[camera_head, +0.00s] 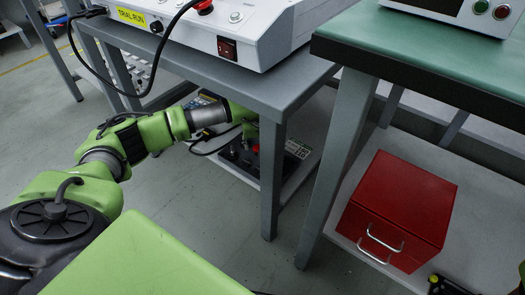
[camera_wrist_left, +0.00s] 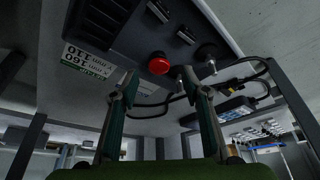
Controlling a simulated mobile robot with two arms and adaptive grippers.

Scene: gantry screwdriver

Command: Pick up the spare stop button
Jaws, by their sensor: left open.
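The red stop button (camera_wrist_left: 159,63) is a round mushroom head on a dark panel in the left wrist view, next to dark switches. In the head view a small red spot, likely the same button (camera_head: 256,148), shows on the lower shelf under the grey table, partly behind a table leg. My left gripper (camera_wrist_left: 159,76) is open, its two fingers on either side of the button in the picture, with nothing between them. I cannot tell how far it is from the button. In the head view my left arm reaches under the table, and the gripper itself is largely hidden there.
The grey table (camera_head: 285,95) overhangs the shelf, and its leg (camera_head: 271,185) stands close to my arm. A white console (camera_head: 270,30) with another red button (camera_head: 203,6) is on top. A cable (camera_wrist_left: 262,66) runs beside the panel. A red drawer box (camera_head: 400,205) stands right.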

